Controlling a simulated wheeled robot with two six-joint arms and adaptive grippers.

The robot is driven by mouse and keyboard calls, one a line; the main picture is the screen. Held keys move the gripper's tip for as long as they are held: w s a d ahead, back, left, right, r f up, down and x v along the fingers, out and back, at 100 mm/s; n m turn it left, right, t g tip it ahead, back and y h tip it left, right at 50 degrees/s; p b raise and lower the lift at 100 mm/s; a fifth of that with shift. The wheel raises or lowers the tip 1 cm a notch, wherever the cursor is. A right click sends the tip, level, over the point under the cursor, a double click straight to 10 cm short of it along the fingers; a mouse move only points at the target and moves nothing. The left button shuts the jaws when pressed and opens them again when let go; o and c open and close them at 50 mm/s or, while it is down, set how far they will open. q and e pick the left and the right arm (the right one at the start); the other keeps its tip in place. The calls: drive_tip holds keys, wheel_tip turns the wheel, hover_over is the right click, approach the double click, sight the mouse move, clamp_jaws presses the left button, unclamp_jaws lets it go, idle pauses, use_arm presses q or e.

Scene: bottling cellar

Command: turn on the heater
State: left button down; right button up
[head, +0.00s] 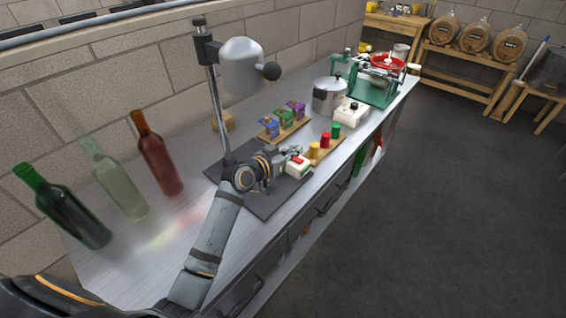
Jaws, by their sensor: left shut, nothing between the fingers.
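A grey-white cylindrical head (243,68) with a dark knob hangs on an upright metal stand (217,110) over a dark mat (275,203); it looks like the heater. A small white box with a red switch (298,167) sits at the mat's right edge. I cannot tell the switch's position. My left gripper (292,152) is shut and empty, with its fingertips just above and behind the box, close to the switch. I cannot tell whether they touch it. My right gripper is out of view.
Dark green, clear and red-brown bottles (157,155) stand on the bench at left. Yellow, red and green capsules (325,140) stand right of the box. Small packs (285,117), a steel pot (329,95), a white box with a black knob (350,112) and a green machine (375,82) stand farther back.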

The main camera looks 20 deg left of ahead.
sight(296, 167)
use_arm(q)
drive_tip(key=f, duration=0.1)
drive_tip(key=f+b, duration=0.2)
drive_tip(key=shift+w+d+f, duration=0.1)
drive_tip(key=shift+w+d, duration=0.1)
drive_tip(key=shift+w, duration=0.1)
drive_tip(key=shift+s+f+b, duration=0.1)
drive_tip(key=shift+f+b, duration=0.3)
drive_tip(key=shift+f, duration=0.05)
drive_tip(key=shift+d, duration=0.1)
